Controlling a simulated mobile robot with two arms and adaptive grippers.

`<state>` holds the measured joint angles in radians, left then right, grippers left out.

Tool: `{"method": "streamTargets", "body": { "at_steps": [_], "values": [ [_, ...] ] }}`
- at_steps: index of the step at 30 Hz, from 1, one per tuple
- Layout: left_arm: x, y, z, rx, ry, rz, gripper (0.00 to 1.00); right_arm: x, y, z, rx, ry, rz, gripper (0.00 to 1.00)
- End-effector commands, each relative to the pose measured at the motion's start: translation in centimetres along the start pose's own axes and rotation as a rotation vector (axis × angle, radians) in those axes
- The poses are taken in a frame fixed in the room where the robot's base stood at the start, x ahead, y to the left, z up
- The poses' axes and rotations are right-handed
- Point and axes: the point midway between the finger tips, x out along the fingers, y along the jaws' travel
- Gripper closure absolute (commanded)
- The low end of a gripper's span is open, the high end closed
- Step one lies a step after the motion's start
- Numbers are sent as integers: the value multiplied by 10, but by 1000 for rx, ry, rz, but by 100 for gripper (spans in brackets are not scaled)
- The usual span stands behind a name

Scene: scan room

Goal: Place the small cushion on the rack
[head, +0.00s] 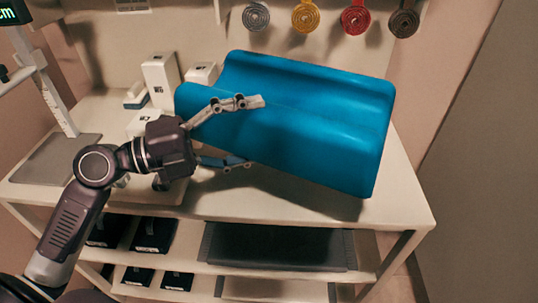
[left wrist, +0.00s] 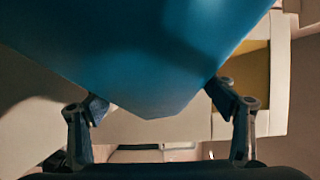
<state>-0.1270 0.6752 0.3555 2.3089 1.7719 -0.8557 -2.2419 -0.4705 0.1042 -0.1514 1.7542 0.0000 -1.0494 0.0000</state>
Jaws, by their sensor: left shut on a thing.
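The small cushion is a blue, glossy bolster-like pad (head: 310,120) with a raised far edge, held above the white table in the head view. My left gripper (head: 250,132) comes in from the left and is shut on the cushion's left end, one finger over it and one below. In the left wrist view the cushion (left wrist: 150,60) fills the upper part, between both fingertips (left wrist: 152,98). My right gripper is not in view. I cannot tell which fixture is the rack; the table has lower shelves (head: 200,255).
White boxes (head: 160,80) and a height scale (head: 50,95) stand at the table's left. Coiled straps (head: 305,15) hang on the wall behind. Black items (head: 153,235) and a dark grey slab (head: 275,246) lie on the lower shelves. The table's front right (head: 400,208) is clear.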

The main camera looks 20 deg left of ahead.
Motion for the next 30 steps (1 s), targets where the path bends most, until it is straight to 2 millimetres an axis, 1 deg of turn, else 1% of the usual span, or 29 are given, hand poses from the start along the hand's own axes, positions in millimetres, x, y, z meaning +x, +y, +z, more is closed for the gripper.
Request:
{"method": "streamTargets", "body": {
  "at_steps": [1,5,12,15,20,21,25,26,30],
  "values": [
    [0,8,0,-4,-2,-4,79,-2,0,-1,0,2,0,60],
    [0,18,0,0,-2,-4,79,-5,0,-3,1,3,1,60],
    [0,50,0,-2,-2,-4,79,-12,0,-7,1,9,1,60],
    [0,55,0,1,-2,-4,79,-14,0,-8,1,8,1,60],
    [0,56,0,-1,-1,-2,79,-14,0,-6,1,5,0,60],
    [0,58,0,-4,0,1,21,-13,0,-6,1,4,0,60],
    [0,58,0,-3,-1,1,7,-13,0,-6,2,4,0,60],
    [0,58,0,-3,-1,1,5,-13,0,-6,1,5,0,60],
    [0,57,0,-1,-1,0,5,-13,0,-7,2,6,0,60]
  ]
}}
